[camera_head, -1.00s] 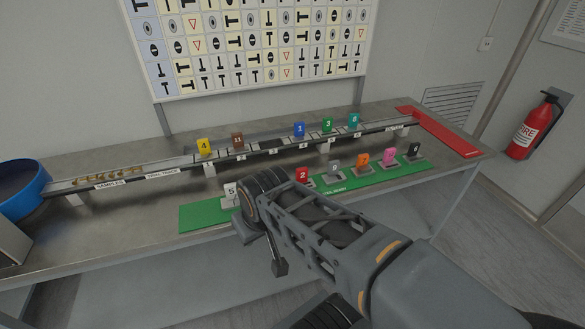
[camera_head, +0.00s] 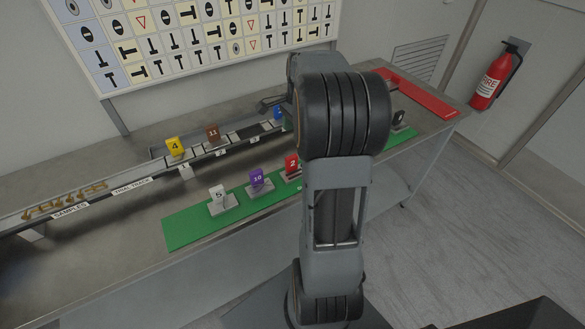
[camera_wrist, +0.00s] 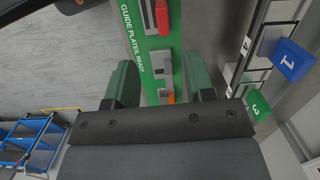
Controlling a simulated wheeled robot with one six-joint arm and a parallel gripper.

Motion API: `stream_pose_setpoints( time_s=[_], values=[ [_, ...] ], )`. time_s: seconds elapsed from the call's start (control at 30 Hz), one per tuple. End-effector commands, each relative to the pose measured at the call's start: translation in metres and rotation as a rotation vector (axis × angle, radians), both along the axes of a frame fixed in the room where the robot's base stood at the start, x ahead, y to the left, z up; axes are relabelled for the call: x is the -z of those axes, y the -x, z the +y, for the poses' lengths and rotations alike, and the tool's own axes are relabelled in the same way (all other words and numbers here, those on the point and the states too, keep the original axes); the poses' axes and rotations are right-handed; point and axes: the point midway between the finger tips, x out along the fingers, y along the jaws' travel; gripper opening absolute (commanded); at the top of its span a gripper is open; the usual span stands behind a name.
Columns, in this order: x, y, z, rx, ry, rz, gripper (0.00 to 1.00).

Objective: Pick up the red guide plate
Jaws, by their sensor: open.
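The red guide plate, marked 2 (camera_head: 292,163), stands upright in a grey base on the green mat (camera_head: 185,229), just left of my arm in the head view. In the wrist view a red plate (camera_wrist: 162,17) shows at the top edge, partly cut off. My gripper (camera_wrist: 160,90) is open with its two green fingers apart, above the mat. A grey base (camera_wrist: 161,68) and a bit of orange (camera_wrist: 170,98) show between the fingers. The red plate lies beyond the fingertips in that view, apart from them. My arm hides the mat's middle in the head view.
White plate 5 (camera_head: 218,196) and purple plate 10 (camera_head: 257,178) stand left of the red one. The trial track behind carries yellow plate 4 (camera_head: 174,147) and brown plate 11 (camera_head: 213,133). Blue plate 1 (camera_wrist: 290,60) and green plate 3 (camera_wrist: 258,105) show right in the wrist view.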

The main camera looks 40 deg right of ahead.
Motion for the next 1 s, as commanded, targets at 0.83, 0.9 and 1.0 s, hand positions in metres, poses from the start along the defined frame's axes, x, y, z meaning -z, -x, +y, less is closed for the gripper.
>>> stream_pose_setpoints(
  time_s=[0.83,0.9,1.0],
  values=[
    [0.102,-0.004,0.005,0.053,-0.013,0.016,0.49],
    [0.111,-0.006,0.007,0.052,-0.013,0.016,0.49],
    [0.124,-0.006,0.009,0.052,-0.012,0.016,0.49]
  ],
)
